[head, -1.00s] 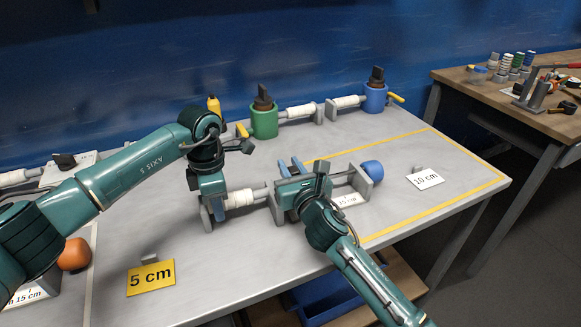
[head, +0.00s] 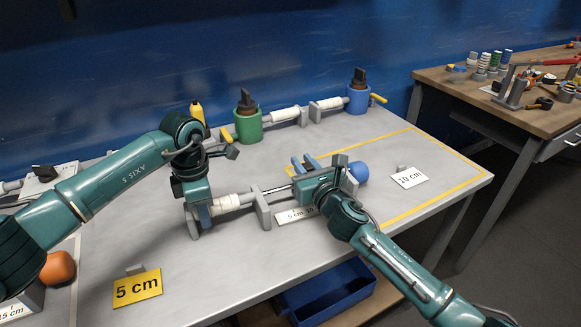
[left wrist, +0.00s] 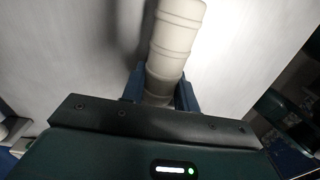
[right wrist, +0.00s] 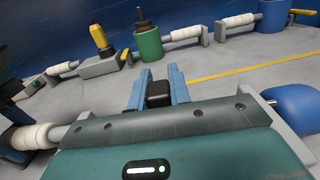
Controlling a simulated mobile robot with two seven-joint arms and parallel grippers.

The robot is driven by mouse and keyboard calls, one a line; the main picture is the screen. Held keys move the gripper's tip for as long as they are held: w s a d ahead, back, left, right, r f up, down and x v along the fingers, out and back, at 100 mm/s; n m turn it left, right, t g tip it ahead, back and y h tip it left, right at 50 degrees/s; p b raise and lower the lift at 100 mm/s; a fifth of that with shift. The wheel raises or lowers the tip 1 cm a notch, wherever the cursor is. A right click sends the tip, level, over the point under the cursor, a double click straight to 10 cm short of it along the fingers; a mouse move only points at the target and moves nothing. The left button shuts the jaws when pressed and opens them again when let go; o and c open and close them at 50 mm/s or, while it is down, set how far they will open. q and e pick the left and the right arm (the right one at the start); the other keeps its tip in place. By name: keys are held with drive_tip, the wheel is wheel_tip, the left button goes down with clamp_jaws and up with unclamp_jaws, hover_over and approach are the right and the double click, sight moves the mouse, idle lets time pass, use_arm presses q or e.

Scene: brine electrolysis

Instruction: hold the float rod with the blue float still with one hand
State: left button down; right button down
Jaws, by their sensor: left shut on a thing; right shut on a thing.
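The float rod (head: 277,188) lies between grey end plates, with a white ribbed sleeve (head: 228,203) at its left end and the blue float (head: 357,171) at its right end. My left gripper (head: 206,213) is shut on the white sleeve; the left wrist view shows the sleeve (left wrist: 172,45) between the blue fingers. My right gripper (head: 305,163) is above the rod near the float. In the right wrist view its fingers are shut on a dark block (right wrist: 158,92), with the blue float (right wrist: 294,106) to the right. The gripper body hides part of the rod.
A yellow 5 cm card (head: 137,288) and a white 10 cm card (head: 409,177) stand on the grey table. Green (head: 248,125) and blue (head: 358,98) cylinders with white-sleeved rods stand behind. An orange ball (head: 57,268) is at left. The table's front right is clear.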

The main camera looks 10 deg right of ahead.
drive_tip(key=c, duration=1.3)
unclamp_jaws()
drive_tip(key=v, duration=1.2)
use_arm(q)
drive_tip(key=c, duration=1)
unclamp_jaws()
wheel_tip(320, 180, up, 12)
